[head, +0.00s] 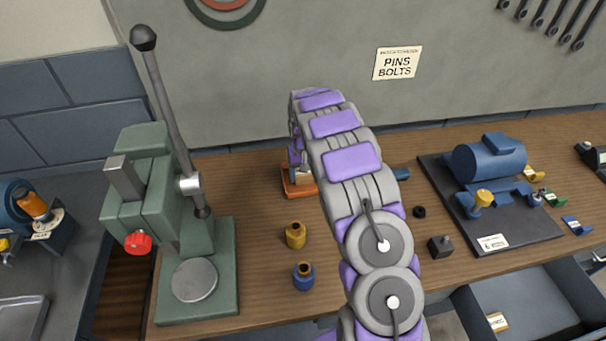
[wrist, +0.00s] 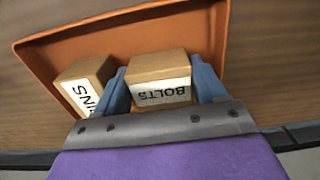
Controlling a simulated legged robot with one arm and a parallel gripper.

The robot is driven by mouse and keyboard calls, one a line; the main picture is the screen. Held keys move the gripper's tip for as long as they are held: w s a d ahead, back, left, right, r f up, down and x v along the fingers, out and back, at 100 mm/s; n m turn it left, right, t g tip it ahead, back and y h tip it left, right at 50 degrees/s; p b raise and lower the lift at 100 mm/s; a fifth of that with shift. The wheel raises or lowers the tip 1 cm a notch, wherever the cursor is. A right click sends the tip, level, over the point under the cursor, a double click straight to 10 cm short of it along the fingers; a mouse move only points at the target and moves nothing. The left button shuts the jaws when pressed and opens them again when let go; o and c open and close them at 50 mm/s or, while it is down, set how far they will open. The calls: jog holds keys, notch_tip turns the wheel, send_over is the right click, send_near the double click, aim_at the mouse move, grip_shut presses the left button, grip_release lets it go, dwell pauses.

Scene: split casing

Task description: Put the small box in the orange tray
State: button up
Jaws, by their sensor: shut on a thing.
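The orange tray (wrist: 222,32) fills the upper part of the wrist view. It also shows in the head view (head: 291,189), partly hidden behind my arm. My gripper (wrist: 160,64) is over the tray, its two blue fingers shut on a small brown box labelled BOLTS (wrist: 158,72). A second small brown box labelled PINS (wrist: 75,85) sits tilted in the picture, inside the tray's outline, left of my left finger. I cannot tell whether the BOLTS box touches the tray floor. In the head view my gripper and the BOLTS box are mostly hidden by my arm.
A green lever press (head: 150,200) stands left on the wooden bench. A yellow spool (head: 295,235) and a blue spool (head: 303,276) stand in front of the tray. A blue motor (head: 490,160) on a dark plate is at right. A PINS BOLTS sign (head: 397,63) hangs behind.

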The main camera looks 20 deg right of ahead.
jog(key=o, duration=1.2)
jog(key=shift+a, duration=0.7)
jog(key=shift+o, duration=0.2)
jog(key=shift+d, duration=0.5)
jog(key=shift+a+r, duration=0.2)
jog(key=shift+r, duration=0.45)
notch_tip(320, 180, up, 10)
jog(key=p, duration=0.3)
jog(key=s+a+r, duration=0.3)
jog(key=s+r, duration=0.6)
jog(key=s, duration=0.1)
jog(key=s+a+r, duration=0.1)
jog(key=s+a, duration=0.2)
jog(key=s, duration=0.9)
jog(key=s+a+r+n+g, duration=0.1)
jog(key=s+a, duration=0.2)
jog(key=s, duration=1)
jog(key=s+a+r+n, duration=0.1)
jog(key=s+a, duration=0.3)
jog(key=s, duration=0.8)
jog(key=shift+s+r+g, duration=0.15)
jog(key=shift+r+g, duration=0.15)
jog(key=shift+g, duration=0.1)
